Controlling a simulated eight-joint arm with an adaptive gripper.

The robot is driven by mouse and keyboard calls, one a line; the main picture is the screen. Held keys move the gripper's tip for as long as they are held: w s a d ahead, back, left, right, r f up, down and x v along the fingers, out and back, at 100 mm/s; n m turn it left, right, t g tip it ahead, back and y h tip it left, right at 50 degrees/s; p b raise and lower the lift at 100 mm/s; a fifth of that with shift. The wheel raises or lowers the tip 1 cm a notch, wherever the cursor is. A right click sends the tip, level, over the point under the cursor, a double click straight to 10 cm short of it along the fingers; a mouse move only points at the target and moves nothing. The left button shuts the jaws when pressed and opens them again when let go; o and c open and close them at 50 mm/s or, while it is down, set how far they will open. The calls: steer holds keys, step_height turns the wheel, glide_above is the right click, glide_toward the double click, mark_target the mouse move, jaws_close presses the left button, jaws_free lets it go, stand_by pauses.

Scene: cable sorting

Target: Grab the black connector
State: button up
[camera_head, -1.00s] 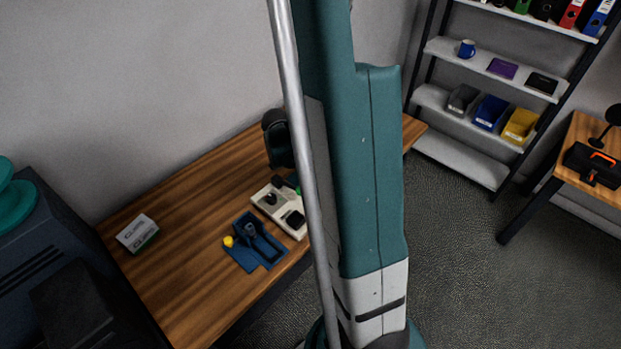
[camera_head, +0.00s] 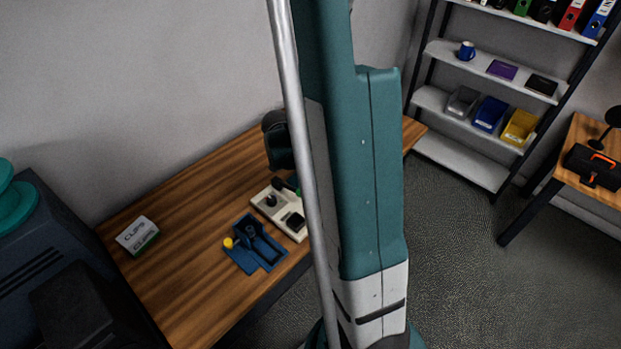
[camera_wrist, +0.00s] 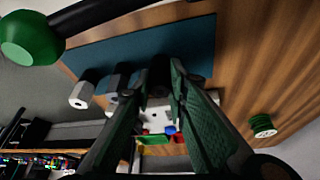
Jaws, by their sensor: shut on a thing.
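My gripper (camera_wrist: 158,80) shows in the wrist view, its two green-padded fingers closed together on a dark piece. This piece, which looks like the black connector (camera_wrist: 160,72), is mostly covered by the fingers, so its shape is unclear. In the head view a dark piece with green parts (camera_head: 287,185) shows above the back of the white tray (camera_head: 258,199); my arm hides the rest of the gripper there. I cannot tell whether the held piece touches anything.
A clips box (camera_head: 138,235) stands at the table's left.

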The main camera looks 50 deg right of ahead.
steer(key=shift+r, duration=0.1)
steer(key=shift+r+p, duration=0.5)
steer(key=shift+r, duration=4.4)
